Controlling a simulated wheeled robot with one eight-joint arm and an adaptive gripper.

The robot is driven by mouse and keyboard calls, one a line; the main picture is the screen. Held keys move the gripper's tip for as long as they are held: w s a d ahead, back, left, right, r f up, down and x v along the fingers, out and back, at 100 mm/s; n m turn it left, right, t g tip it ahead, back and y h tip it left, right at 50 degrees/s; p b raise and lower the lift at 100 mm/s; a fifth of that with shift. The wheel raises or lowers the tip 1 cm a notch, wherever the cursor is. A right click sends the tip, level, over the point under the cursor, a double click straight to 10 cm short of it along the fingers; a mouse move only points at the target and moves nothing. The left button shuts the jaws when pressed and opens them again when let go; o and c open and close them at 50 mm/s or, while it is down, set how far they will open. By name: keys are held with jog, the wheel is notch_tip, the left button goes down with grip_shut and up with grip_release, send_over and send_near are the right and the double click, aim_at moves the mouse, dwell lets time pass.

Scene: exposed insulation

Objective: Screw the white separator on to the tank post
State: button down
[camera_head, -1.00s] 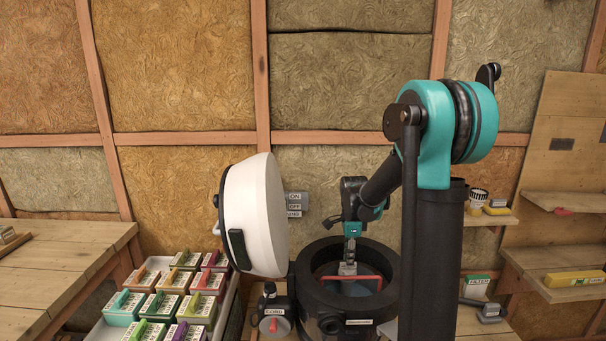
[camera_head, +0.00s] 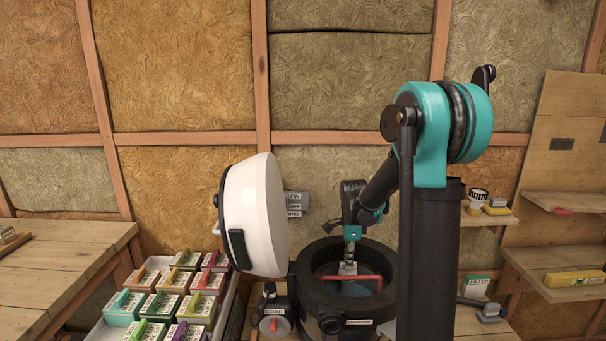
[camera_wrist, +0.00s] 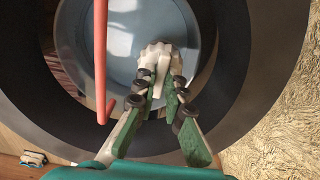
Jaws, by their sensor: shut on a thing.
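The black tank (camera_head: 309,283) stands open on the bench, with its white lid (camera_head: 258,215) tipped up to the left. My gripper (camera_head: 348,268) reaches down into the tank's mouth. In the wrist view my gripper (camera_wrist: 163,88) is shut on the white separator (camera_wrist: 158,55), a knobbed white piece at the fingertips. A pale blue-grey round surface (camera_wrist: 125,42) lies below it inside the tank. The post is hidden under the separator and fingers, so I cannot tell how the separator sits on it.
A red bar (camera_wrist: 100,60) runs inside the tank, left of my fingers; it also shows in the head view (camera_head: 362,277). A tray of colored boxes (camera_head: 172,290) stands to the left. A small unit with a red knob (camera_head: 272,323) sits beside the tank.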

jog(key=shift+s+f, duration=0.1)
jog(key=shift+f, duration=0.1)
dwell(0.6)
jog(key=m, duration=0.6)
jog(key=shift+f, duration=0.15)
dwell(0.8)
